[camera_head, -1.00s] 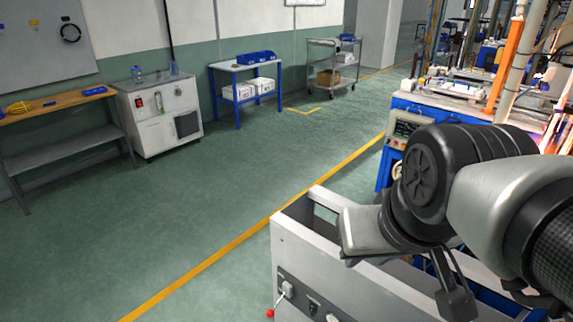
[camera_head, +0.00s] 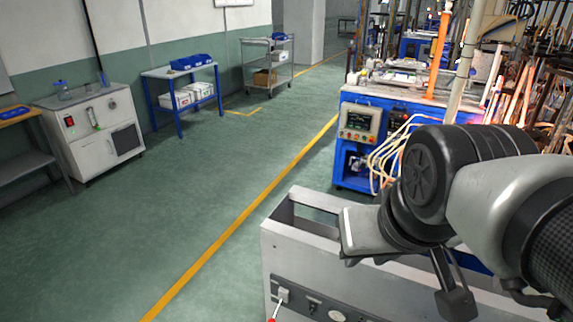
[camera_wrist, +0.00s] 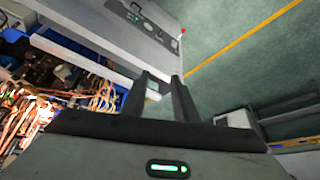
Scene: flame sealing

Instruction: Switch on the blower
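No part in view is plainly marked as the blower. A grey open-topped cabinet (camera_head: 285,238) stands close in front of me. Its front bears a dark control panel (camera_head: 298,300) with a pale lever switch (camera_head: 283,296), a small black switch (camera_head: 312,306) and a round pale dial, cut by the lower edge. The red lever tip (camera_head: 272,319) is at the bottom edge. In the wrist view the cabinet (camera_wrist: 110,38) and red tip (camera_wrist: 183,31) lie beyond my gripper (camera_wrist: 160,80). Its two dark fingers are apart, with nothing visible held between them.
A blue-and-white machine (camera_head: 365,110) with a control box and hanging tubes stands behind the cabinet. A white cabinet (camera_head: 95,150), a blue-legged table (camera_head: 180,73) and a trolley (camera_head: 267,42) line the left wall. Green floor with a yellow line is clear.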

